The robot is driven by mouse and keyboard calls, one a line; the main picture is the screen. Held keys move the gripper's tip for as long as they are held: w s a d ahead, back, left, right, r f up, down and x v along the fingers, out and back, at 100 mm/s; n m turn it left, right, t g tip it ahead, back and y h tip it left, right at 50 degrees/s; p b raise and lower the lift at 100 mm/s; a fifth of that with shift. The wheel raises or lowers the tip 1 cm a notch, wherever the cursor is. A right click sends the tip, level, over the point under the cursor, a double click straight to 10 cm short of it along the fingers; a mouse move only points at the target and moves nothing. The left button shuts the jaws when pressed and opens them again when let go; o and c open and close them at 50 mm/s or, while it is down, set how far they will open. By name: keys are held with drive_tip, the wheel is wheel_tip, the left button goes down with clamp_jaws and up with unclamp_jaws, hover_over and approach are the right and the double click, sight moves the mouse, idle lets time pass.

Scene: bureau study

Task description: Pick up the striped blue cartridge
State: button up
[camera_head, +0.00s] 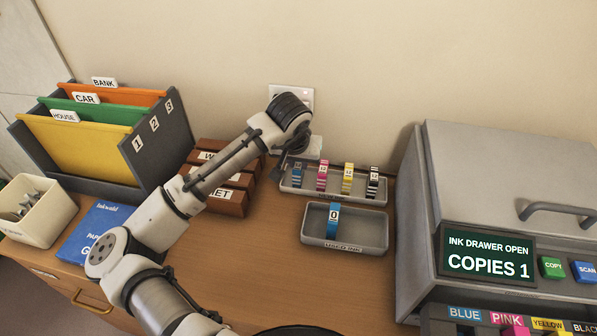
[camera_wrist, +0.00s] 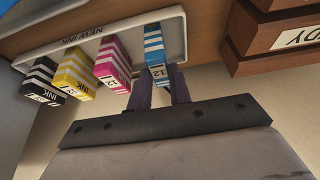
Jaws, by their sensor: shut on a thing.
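The striped blue cartridge (camera_wrist: 154,45) stands in the new ink tray (camera_wrist: 178,27) at the end of a row, with white stripes and a label reading 12. My gripper (camera_wrist: 159,78) is shut on it, one finger on each side. In the head view the blue cartridge (camera_head: 297,175) is at the left end of the tray (camera_head: 335,197), just below my wrist. My fingers are hard to make out there. I cannot tell whether the cartridge is clear of the tray floor.
Striped pink (camera_head: 322,176), yellow (camera_head: 347,179) and black (camera_head: 373,182) cartridges share the tray. A plain blue cartridge (camera_head: 333,221) marked 0 sits in the used ink tray (camera_head: 375,248) in front. Brown boxes (camera_head: 232,203) stand close on the left, the copier (camera_head: 500,170) on the right.

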sight(298, 166)
clamp_jaws()
drive_tip(key=shift+r, duration=0.6)
wheel_tip(298, 166, up, 19)
drive_tip(key=shift+b, duration=0.4)
drive_tip(key=shift+s+f, duration=0.1)
